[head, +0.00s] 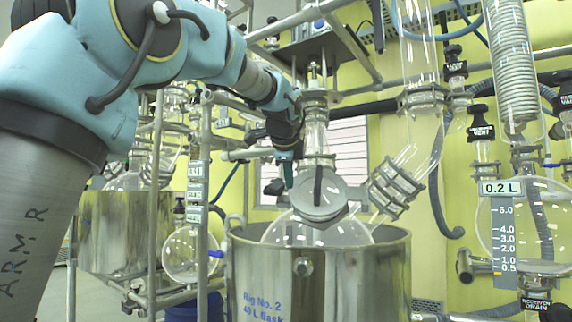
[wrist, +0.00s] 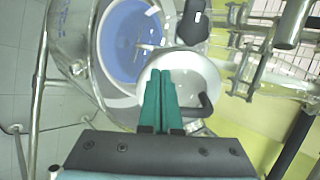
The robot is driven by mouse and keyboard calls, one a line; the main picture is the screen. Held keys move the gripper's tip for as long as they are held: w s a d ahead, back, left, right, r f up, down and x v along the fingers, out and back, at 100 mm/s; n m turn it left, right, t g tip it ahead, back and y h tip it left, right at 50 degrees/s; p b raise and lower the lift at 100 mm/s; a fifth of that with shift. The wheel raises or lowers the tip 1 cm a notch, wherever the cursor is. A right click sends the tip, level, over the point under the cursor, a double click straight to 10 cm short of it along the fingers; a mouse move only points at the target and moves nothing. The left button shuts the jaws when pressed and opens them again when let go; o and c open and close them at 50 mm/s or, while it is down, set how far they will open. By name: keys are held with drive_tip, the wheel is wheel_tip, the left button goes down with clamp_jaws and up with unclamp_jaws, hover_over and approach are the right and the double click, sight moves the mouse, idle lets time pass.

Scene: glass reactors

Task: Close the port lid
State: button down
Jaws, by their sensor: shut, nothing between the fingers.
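The port lid (head: 312,208) is a round grey disc with a dark bar handle on its face. It shows in front of the glass flask (head: 340,236) in the head view. I cannot tell whether its rim is seated on the port. In the wrist view the lid (wrist: 203,72) is a pale disc, and its dark handle (wrist: 206,106) is right of the fingers. My gripper (head: 289,184) is shut and empty, beside the lid's upper left in the head view. Its green fingers (wrist: 160,73) overlap the lid in the wrist view; contact is unclear.
A steel bath (head: 318,275) surrounds the flask's lower part. A clamped glass side arm (head: 396,187) rises right of the lid. Metal posts and rails (head: 203,190) stand to the left. A graduated glass vessel (head: 535,225) stands at the far right.

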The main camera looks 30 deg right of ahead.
sight(290, 197)
drive_tip(key=shift+p+x, duration=0.6)
drive_tip(key=shift+x, duration=2.5)
drive_tip(key=shift+p+x, duration=0.55)
drive_tip(key=shift+x, duration=0.5)
drive_tip(key=shift+w+f, duration=0.2)
drive_tip(key=shift+w, duration=0.1)
drive_tip(key=shift+r, duration=0.1)
